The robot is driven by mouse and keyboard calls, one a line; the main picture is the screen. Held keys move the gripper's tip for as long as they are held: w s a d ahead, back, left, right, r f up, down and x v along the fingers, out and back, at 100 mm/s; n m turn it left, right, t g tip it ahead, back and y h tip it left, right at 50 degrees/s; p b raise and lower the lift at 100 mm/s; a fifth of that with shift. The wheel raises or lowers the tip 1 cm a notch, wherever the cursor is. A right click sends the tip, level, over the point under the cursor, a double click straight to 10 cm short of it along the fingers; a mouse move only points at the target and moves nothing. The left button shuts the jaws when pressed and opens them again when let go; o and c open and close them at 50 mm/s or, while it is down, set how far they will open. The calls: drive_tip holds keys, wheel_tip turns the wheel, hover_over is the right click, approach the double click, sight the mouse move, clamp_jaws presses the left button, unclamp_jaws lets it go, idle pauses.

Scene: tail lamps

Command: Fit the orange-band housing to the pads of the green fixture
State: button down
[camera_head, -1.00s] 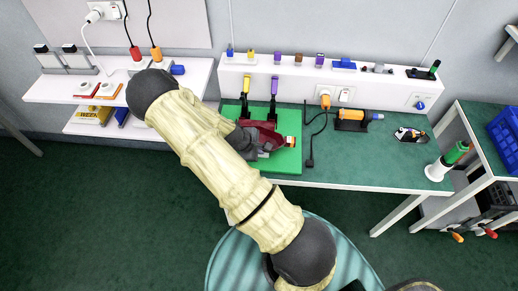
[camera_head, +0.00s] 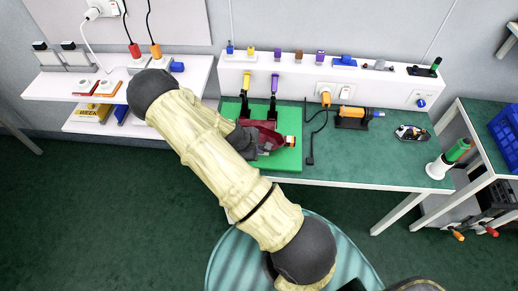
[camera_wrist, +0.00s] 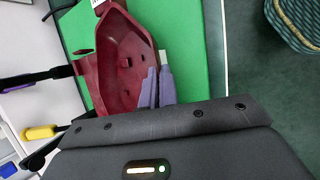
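The dark red, hollow housing (camera_wrist: 122,65) lies over the green fixture (camera_wrist: 192,65) in the wrist view. In the head view the housing (camera_head: 266,128) is partly covered by my arm, and an orange and white patch shows at its right end. My gripper (camera_wrist: 158,86) has its two grey-purple fingers close together at the housing's near side wall, one inside and one outside, and appears shut on that wall. The green fixture (camera_head: 290,160) sits on the bench. Contact between housing and pads is hidden.
Two dark toggle clamps, one yellow-tipped (camera_head: 247,80) and one purple-tipped (camera_head: 275,82), stand upright behind the housing. An orange-blue screwdriver (camera_head: 354,113) and a green-topped white cone (camera_head: 440,168) are to the right.

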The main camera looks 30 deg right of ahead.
drive_tip(key=c, duration=1.6)
unclamp_jaws()
drive_tip(key=shift+r, duration=0.1)
drive_tip(key=v, duration=1.7)
drive_tip(key=shift+b, duration=0.45)
drive_tip(key=shift+s+a+r, duration=0.1)
